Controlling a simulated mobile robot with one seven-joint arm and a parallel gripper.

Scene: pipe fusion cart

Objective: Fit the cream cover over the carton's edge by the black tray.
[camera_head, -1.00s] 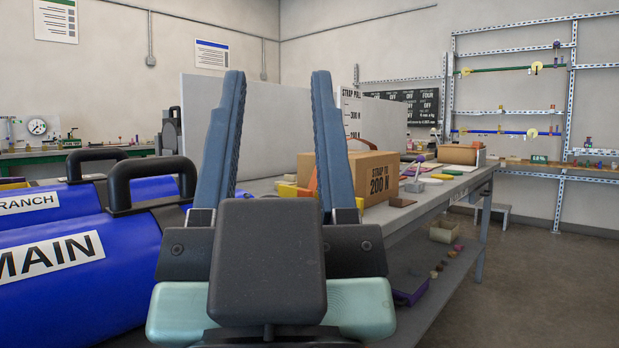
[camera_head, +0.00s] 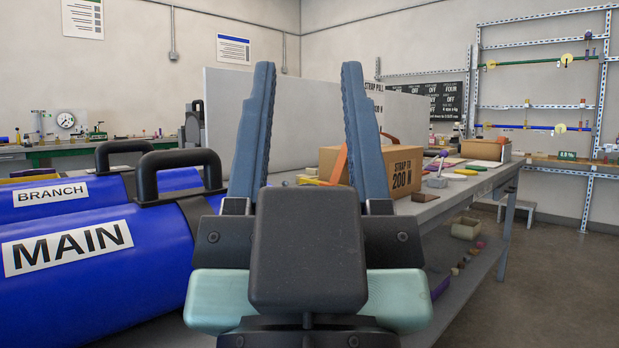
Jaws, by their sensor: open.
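The carton (camera_head: 403,172) is a brown box marked "STRAP TO 200 N" on the grey bench, right of the picture's middle. An orange strap (camera_head: 341,164) shows at its left side, partly behind my right finger. My gripper (camera_head: 308,68) is in front of the camera, fingers up and wide apart, with nothing between them. In the picture it overlaps the carton's left part; its distance from the carton cannot be told. I cannot make out the cream cover or the black tray for certain; the bench left of the carton is partly hidden by my gripper.
Two blue cylinders with black handles, marked MAIN (camera_head: 101,286) and BRANCH (camera_head: 62,207), fill the left side. Small items lie on the bench right of the carton. The floor (camera_head: 560,290) at the right is clear.

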